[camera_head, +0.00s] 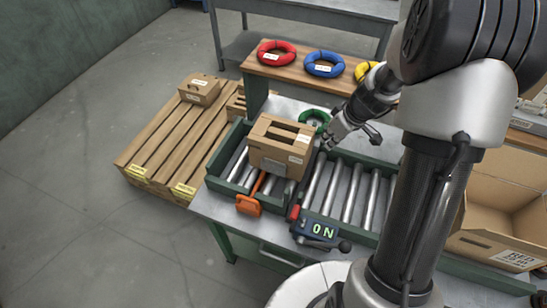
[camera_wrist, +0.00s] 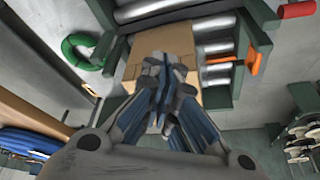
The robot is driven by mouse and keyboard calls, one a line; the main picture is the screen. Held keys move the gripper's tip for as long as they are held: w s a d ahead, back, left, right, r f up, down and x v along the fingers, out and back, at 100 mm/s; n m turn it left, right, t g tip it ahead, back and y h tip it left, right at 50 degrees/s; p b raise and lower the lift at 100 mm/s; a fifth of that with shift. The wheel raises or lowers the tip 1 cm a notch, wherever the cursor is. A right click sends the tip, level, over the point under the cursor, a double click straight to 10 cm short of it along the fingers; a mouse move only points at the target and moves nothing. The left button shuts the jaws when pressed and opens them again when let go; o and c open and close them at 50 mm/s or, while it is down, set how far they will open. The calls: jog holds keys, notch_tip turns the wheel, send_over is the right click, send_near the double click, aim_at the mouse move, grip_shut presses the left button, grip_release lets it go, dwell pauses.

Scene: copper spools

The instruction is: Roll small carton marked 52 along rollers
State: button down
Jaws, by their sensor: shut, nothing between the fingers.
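A small brown carton (camera_head: 282,146) with dark slots on top and white labels sits on the left section of the roller conveyor (camera_head: 340,185). Its label marks are too small to read. My gripper (camera_head: 329,143) is shut and empty, just right of the carton. In the wrist view, my gripper (camera_wrist: 172,75) points at the carton (camera_wrist: 160,45) and covers part of it. I cannot tell whether the fingertips touch it. Bare rollers (camera_head: 312,183) lie right of the carton, and rollers (camera_wrist: 215,72) also show beside it in the wrist view.
An orange handle (camera_head: 248,205) and a display box (camera_head: 318,228) reading "ON" are at the conveyor's front. A green ring (camera_head: 315,118) lies behind the carton. Red (camera_head: 277,53) and blue (camera_head: 324,64) rings lie on a shelf. A pallet (camera_head: 150,150) stands left; an open box (camera_head: 500,215) stands right.

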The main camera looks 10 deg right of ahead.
aim_at(302, 145)
jog(key=shift+f+b, duration=5.25)
jog(key=shift+f, duration=3.6)
jog(key=shift+w+a+p, duration=0.3)
jog(key=shift+w+a, duration=0.9)
jog(key=shift+a, duration=0.6)
jog(key=shift+w+a+p, duration=0.3)
jog(key=shift+w+a, duration=0.9)
jog(key=shift+a, duration=0.55)
jog(key=shift+w+a+p, duration=0.3)
jog(key=shift+w+a, duration=0.9)
jog(key=shift+a, duration=0.6)
jog(key=shift+s+d+b, duration=0.35)
jog(key=shift+d+b, duration=0.25)
jog(key=shift+b, duration=0.15)
jog(key=shift+s+d+b, duration=0.35)
jog(key=shift+d+b, duration=0.1)
jog(key=shift+w+d+r+p+v, duration=0.1)
jog(key=shift+w+p+v, duration=0.3)
jog(key=shift+p+v, duration=1.25)
jog(key=shift+w+d+r+p+v, duration=0.15)
jog(key=shift+w+p+v, duration=0.3)
jog(key=shift+v, duration=2.3)
jog(key=shift+w+r+p+v, duration=0.1)
jog(key=shift+w+p+v, duration=0.25)
jog(key=shift+p+v, duration=1.35)
jog(key=shift+s+r+b, duration=0.15)
jog(key=shift+r+b, duration=0.4)
